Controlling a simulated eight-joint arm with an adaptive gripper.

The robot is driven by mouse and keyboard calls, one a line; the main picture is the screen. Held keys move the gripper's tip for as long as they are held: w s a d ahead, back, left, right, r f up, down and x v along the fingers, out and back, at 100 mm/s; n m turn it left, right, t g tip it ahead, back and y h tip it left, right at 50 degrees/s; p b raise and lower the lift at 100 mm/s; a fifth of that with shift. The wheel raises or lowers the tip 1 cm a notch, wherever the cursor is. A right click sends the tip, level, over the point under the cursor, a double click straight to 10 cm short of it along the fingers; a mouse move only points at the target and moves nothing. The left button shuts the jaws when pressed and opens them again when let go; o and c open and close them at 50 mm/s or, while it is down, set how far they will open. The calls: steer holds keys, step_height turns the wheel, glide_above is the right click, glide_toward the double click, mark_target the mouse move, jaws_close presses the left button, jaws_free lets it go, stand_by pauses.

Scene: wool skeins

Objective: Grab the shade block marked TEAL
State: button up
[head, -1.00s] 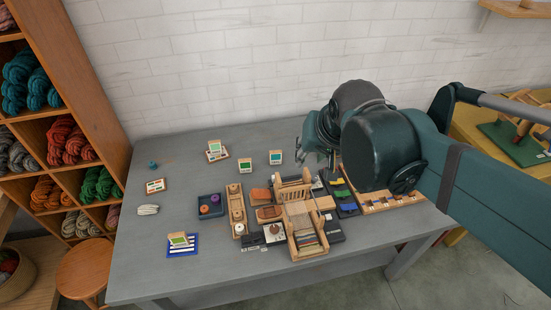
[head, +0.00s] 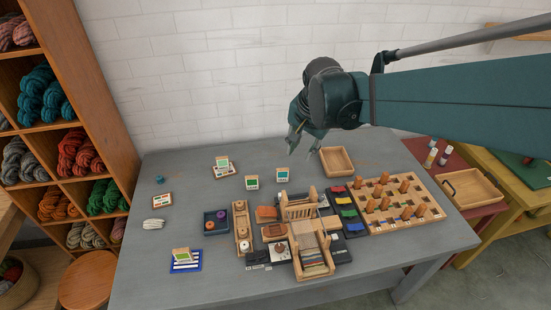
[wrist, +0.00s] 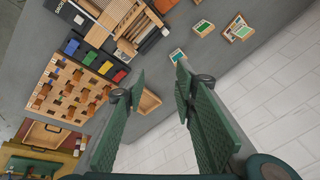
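Several small wooden shade blocks with coloured faces stand on the grey table; their lettering is too small to read. The block with the bluest-green face, the likely TEAL one (head: 282,174), stands behind the small loom. It also shows in the wrist view (wrist: 178,56), just beyond the right fingertip. A green-faced block (head: 252,182) stands to its left, and another green one (head: 222,163) sits farther back on a card-like base. A yellow-green one (head: 181,254) is at the front left. My gripper (wrist: 160,80) is open and empty, above the table's back part (head: 296,143).
A small loom (head: 312,262) fills the middle front. An empty wooden tray (head: 337,162) lies right of the teal-faced block, with a pegboard (head: 400,202) farther right. A dark tray (head: 215,222) holds two round items. White brick wall stands behind.

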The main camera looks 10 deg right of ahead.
steer(key=w+f+m+g, duration=0.2)
steer(key=w+f+m, duration=0.3)
steer(key=w+f, duration=0.5)
steer(key=m+g, duration=0.2)
steer(key=m, duration=0.3)
glide_above(283, 169)
step_height(283, 169, down, 11)
steer(key=shift+a+f, duration=0.15)
steer(key=shift+f, duration=0.3)
steer(key=shift+f, duration=1.3)
steer(key=shift+f, duration=2.6)
jaws_close()
